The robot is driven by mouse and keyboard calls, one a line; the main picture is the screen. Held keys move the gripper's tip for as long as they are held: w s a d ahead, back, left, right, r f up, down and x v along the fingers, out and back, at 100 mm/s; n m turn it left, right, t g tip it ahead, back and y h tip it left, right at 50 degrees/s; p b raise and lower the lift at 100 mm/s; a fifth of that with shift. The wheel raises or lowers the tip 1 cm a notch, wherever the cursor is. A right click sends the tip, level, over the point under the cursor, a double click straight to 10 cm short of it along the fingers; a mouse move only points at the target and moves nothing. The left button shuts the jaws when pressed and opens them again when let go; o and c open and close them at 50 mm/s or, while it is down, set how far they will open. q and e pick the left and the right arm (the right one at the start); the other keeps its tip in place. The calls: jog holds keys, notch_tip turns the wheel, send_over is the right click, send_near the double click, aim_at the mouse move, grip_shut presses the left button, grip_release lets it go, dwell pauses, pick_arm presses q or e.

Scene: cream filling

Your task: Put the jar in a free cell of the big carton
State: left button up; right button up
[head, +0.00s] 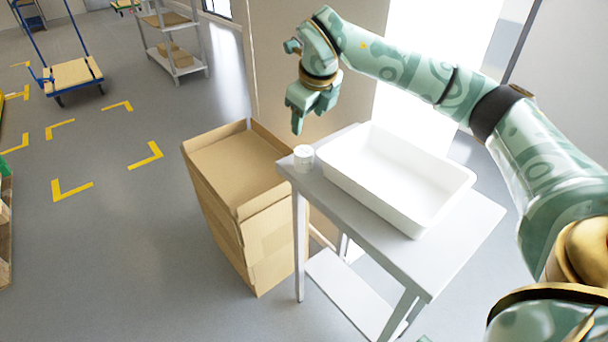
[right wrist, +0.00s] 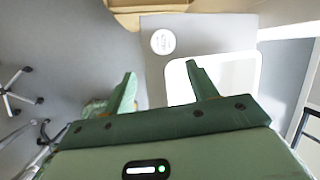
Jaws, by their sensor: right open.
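My left gripper is out of view.
An empty-looking white tray (head: 446,196) takes up much of the table, right beside the jar. A pale wall stands behind. A grey shelf rack (head: 180,62) and a blue-handled trolley (head: 72,74) stand far back left. Floor left of the carton is clear, with yellow corner marks.

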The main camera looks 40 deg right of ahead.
jog(key=m, duration=0.3)
jog(key=m+b, duration=0.3)
jog(key=b, duration=0.1)
send_near(305, 152)
jog(key=x, duration=0.5)
jog(key=shift+w+a+f, duration=0.2)
jog(key=shift+w+f, duration=0.05)
jog(key=shift+w, duration=0.05)
jog(key=b+x, duration=0.3)
jog(key=x, duration=0.3)
jog(key=shift+s+d+f, duration=0.15)
jog(key=shift+f, duration=0.1)
jog(key=shift+r, duration=0.2)
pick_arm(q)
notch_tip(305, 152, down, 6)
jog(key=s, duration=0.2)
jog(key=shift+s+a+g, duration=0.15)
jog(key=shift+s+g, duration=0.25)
pick_arm(e)
jog(key=shift+m, duration=0.3)
jog(key=c, duration=0.9)
